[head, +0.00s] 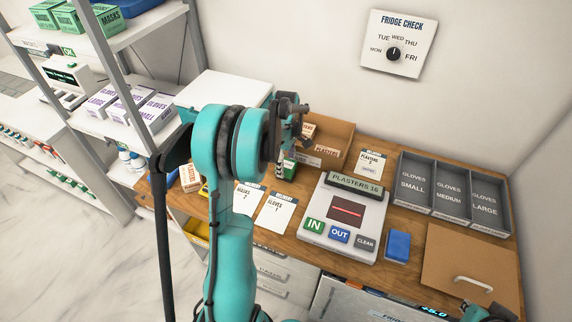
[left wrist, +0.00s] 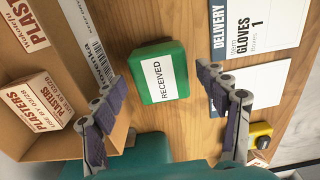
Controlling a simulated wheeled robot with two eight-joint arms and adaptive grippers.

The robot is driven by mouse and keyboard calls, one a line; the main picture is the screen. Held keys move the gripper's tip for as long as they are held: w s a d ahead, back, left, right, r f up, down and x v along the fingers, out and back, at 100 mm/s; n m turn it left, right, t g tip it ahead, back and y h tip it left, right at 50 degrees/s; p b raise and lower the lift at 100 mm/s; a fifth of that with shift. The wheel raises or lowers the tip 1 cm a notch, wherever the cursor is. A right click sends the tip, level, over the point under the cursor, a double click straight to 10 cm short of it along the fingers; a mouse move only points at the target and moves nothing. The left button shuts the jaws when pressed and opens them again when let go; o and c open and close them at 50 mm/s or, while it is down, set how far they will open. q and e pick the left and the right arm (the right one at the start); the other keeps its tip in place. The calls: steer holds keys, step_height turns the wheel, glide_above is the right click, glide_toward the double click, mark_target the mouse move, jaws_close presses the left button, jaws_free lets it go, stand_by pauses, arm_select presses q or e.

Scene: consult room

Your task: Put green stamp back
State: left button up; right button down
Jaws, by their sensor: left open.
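The green stamp (left wrist: 158,88) is a green block with a white RECEIVED label. It lies on the wooden counter, beside the open plasters carton. In the head view the green stamp (head: 289,168) is partly hidden by my left arm and gripper. My left gripper (head: 291,122) is open above it. In the left wrist view its two fingers stand apart on either side of the stamp, not visibly touching it. The left finger is close to the carton's edge. Part of my right gripper (head: 487,312) shows at the bottom right edge; its jaws cannot be made out.
The open plasters carton (head: 333,134) stands behind the stamp. Delivery cards (head: 274,213), a scanner (head: 347,215), a blue block (head: 397,246) and grey glove bins (head: 412,185) occupy the counter. A yellow-and-black item (left wrist: 261,132) lies nearby. Shelves (head: 128,38) rise at the left.

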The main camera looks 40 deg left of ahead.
mark_target(286, 164)
arm_select(q)
step_height(286, 164, up, 11)
steer(key=p, duration=0.2)
steer(key=s+d+r+m+t, duration=0.2)
steer(key=s+d+r+m, duration=0.1)
steer(key=d+m, duration=0.3)
steer(key=s+d+r+m+t, duration=0.1)
steer(key=s+d+r+m, duration=0.2)
steer(key=d, duration=0.5)
steer(key=s+d+f+m+t, duration=0.3)
steer(key=s+d+m+t, duration=0.1)
steer(key=s+d+m, duration=0.5)
steer(key=d+m, duration=0.2)
steer(key=m, duration=0.1)
steer(key=shift+s+d, duration=0.2)
steer(key=shift+s, duration=0.2)
step_height(286, 164, down, 8)
steer(key=b, duration=0.7)
steer(key=shift+b, duration=0.4)
steer(key=shift+r, duration=0.1)
